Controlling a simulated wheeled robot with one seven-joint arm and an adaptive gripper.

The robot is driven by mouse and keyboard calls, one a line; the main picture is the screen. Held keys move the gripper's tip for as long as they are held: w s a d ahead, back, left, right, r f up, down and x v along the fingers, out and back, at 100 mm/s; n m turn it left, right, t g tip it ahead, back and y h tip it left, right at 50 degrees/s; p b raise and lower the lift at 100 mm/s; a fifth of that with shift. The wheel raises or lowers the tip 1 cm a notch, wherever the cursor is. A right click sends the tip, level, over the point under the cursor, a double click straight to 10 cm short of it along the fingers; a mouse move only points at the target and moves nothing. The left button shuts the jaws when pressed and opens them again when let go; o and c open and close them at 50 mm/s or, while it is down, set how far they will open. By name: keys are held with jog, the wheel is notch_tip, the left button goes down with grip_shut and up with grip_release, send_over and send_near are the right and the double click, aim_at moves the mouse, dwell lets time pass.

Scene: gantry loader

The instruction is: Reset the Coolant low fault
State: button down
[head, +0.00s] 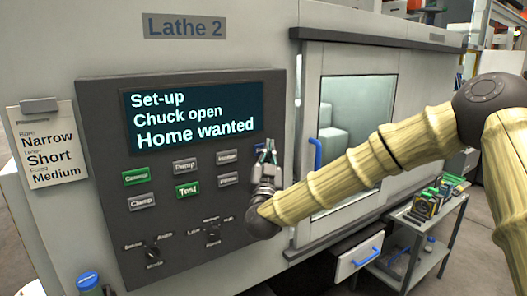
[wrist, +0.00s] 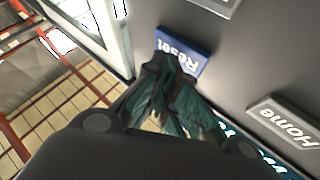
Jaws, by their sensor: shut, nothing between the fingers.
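The dark control panel (head: 105,205) of Lathe 2 carries a screen (head: 190,112) reading "Set-up", "Chuck open", "Home wanted". No coolant fault text shows on it. My gripper (head: 266,150) is shut and empty at the panel's right side, just below the screen's right end. In the wrist view its fingertips (wrist: 168,66) overlap the lower edge of the blue Reset button (wrist: 186,44). I cannot tell whether they touch it. In the head view my gripper mostly hides that button. The grey Home button (head: 227,156) is left of my gripper; it also shows in the wrist view (wrist: 284,122).
Green Test (head: 187,190) and grey Pump (head: 185,166) and Clamp (head: 142,201) buttons sit left, with selector knobs below. A card (head: 48,150) reads Narrow, Short, Medium. The lathe door with a blue handle (head: 318,155) and a loaded cart (head: 425,255) stand right.

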jog(key=shift+s+d, duration=0.3)
jog(key=shift+s, duration=0.15)
jog(key=s+d, duration=0.1)
jog(key=s, duration=0.1)
jog(key=s+d+b, duration=0.1)
jog(key=s+d, duration=0.1)
jog(key=shift+b, duration=0.3)
dwell(0.4)
dwell(0.4)
